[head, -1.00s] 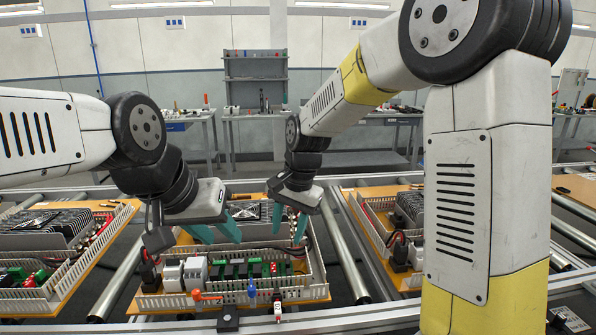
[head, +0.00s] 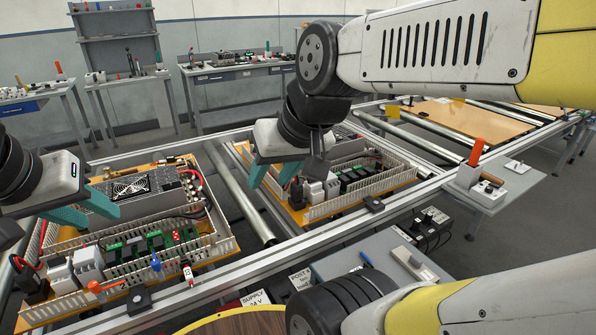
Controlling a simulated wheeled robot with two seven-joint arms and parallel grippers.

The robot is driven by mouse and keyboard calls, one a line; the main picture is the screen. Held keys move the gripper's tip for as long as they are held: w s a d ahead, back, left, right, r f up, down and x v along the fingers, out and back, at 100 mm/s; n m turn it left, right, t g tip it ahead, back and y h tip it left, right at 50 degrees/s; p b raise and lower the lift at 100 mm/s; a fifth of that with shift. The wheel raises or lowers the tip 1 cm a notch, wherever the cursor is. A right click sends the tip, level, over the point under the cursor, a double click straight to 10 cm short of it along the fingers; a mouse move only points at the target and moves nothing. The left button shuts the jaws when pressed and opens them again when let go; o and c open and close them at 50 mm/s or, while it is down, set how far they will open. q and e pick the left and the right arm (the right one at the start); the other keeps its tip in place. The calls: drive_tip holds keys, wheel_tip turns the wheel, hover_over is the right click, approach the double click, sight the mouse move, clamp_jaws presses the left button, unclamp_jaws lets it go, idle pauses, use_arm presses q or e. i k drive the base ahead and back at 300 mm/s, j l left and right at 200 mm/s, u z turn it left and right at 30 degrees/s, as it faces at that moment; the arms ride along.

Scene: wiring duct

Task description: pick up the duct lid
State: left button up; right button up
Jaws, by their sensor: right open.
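No duct lid can be picked out with certainty. White slotted wiring duct (head: 165,262) runs around the near electrical panel, with its slotted walls showing. My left gripper (head: 88,203) is at the left edge, with teal fingers spread apart and empty above the left part of that panel. My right gripper (head: 270,172) is open and empty over the left end of the second panel (head: 345,185), which also has white slotted duct. The parts behind each gripper are partly hidden.
A metal rail (head: 230,270) runs along the front of the panels. A lower grey bench holds a light block (head: 412,262), black connectors (head: 430,228) and a blue pen. A red-handled tool (head: 476,153) stands at the right. My own arm crosses the bottom right.

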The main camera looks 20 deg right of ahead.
sight(411, 262)
drive_tip(key=z, duration=2.05)
drive_tip(key=u, duration=2.65)
drive_tip(key=l+z, duration=0.1)
drive_tip(key=z, duration=2.5)
